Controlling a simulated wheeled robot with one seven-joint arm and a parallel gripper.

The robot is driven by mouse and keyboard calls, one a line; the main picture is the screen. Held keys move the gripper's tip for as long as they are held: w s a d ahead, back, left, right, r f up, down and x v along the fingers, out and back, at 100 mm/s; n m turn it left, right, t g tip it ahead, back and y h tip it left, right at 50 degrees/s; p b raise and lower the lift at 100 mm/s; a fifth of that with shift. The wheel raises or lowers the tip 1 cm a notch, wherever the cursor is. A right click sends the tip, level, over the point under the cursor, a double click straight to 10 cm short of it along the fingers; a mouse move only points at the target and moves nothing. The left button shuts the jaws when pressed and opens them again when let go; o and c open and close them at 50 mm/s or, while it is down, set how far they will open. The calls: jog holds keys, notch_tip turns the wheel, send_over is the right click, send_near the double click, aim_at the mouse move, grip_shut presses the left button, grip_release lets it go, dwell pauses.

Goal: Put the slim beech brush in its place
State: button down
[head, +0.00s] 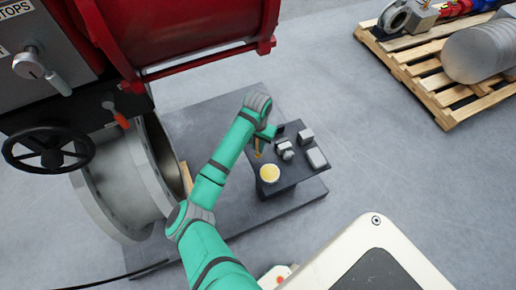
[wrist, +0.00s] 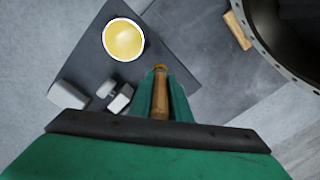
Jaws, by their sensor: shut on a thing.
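The slim wooden brush (wrist: 160,97) is between the green fingers of my gripper (wrist: 160,84), shut on it. Its brown handle runs along the fingers and its orange-tan end shows at the fingertips. In the head view the brush (head: 258,147) shows as a small tan piece below my gripper (head: 262,137), over the left edge of the small dark table (head: 291,175). A round white-rimmed container with a yellow inside (head: 269,173) stands on the table's near left; it also shows in the wrist view (wrist: 123,40). I cannot tell which spot is the brush's place.
Several grey blocks and fittings (head: 316,158) stand on the table's right and back. A large flanged pipe (head: 130,185) with a red actuator (head: 180,40) and a black handwheel (head: 48,150) is at left. A loaded wooden pallet (head: 430,75) lies far right. Open floor surrounds the table's right.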

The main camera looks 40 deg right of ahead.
jog(key=shift+d+f, duration=0.15)
jog(key=shift+f, duration=1.5)
jog(key=shift+f, duration=0.15)
jog(key=c, duration=1.6)
grip_release()
jog(key=shift+c, duration=0.2)
